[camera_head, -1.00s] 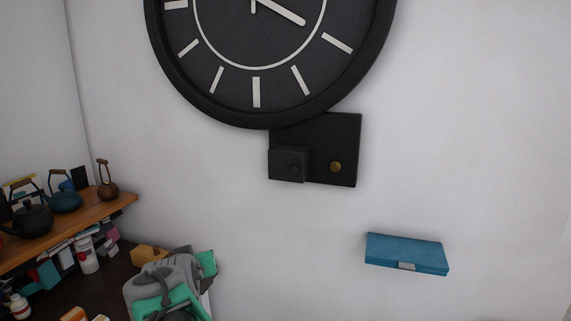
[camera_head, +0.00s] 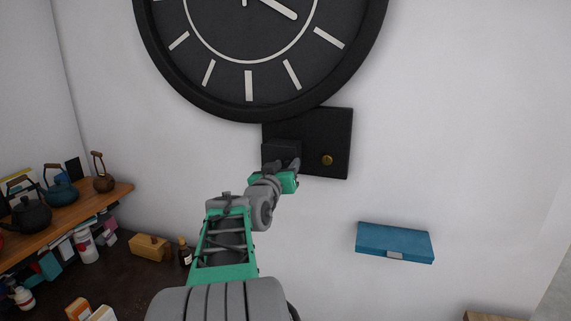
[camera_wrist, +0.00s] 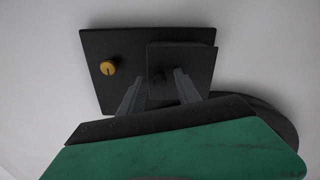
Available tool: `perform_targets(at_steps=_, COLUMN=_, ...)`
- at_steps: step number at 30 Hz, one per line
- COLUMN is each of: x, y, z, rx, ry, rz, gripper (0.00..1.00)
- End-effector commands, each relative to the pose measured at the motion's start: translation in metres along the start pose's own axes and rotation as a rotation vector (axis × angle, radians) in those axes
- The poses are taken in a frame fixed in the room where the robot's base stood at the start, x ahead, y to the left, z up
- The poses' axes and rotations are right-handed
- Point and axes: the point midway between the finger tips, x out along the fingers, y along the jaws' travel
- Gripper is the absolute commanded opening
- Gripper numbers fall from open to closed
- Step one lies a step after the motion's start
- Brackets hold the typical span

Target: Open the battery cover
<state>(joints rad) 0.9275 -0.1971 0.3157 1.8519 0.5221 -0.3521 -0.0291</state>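The battery cover seems to be the small raised black block (camera_head: 281,150) on the black panel (camera_head: 338,125) below the wall clock. A gold knob (camera_head: 327,160) sits on the panel to its right. In the wrist view, which looks upside down, the block (camera_wrist: 190,57) is right of the gold knob (camera_wrist: 107,68). A small dark knob (camera_wrist: 158,76) shows on the block. My gripper (camera_wrist: 158,88) is open, its fingers apart on either side of the dark knob. Contact cannot be told. In the head view my gripper (camera_head: 287,165) partly hides the block.
The black clock (camera_head: 250,112) hangs directly above, overlapping the panel. A blue box (camera_head: 395,242) is on the wall to the lower right. A wooden shelf (camera_head: 105,200) with teapots stands at left, above a dark surface with bottles. Bare wall lies right of the panel.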

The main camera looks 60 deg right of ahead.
Motion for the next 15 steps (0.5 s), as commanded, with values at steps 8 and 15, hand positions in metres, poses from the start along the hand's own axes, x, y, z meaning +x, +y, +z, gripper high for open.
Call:
perform_targets(at_steps=8, x=-0.0005, y=-0.0003, z=0.0004, rx=0.000, ry=0.000, rz=-0.001, gripper=0.26)
perform_targets(at_steps=15, x=-0.0007, y=-0.0004, z=0.0003, rx=0.000, ry=-0.001, rz=-0.001, gripper=0.07)
